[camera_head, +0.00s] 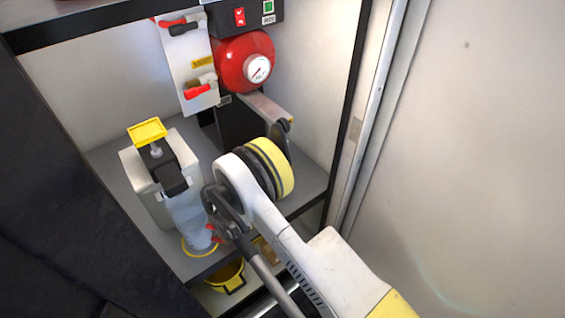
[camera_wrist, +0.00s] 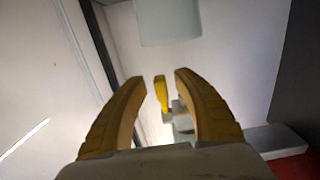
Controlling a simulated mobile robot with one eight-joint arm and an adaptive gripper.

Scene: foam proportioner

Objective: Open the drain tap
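My gripper (camera_wrist: 160,76) shows in the wrist view with both yellow-brown fingers apart, so it is open. A small upright yellow piece (camera_wrist: 160,95), like a lever, shows in the gap between the fingers with grey fittings beside it. I cannot tell whether it is the drain tap, and no finger visibly touches it. In the head view a small red part (camera_head: 213,236) sits at the lower end of a clear cylinder (camera_head: 187,212). Its form is too small to tell. My gripper's fingers cannot be made out in the head view, where my arm covers part of the shelf.
A pale translucent body (camera_wrist: 168,22) hangs at the top of the wrist view. A yellow bucket (camera_head: 226,277) is below. A red gauge unit (camera_head: 236,66) and red-handled valves (camera_head: 197,92) are behind.

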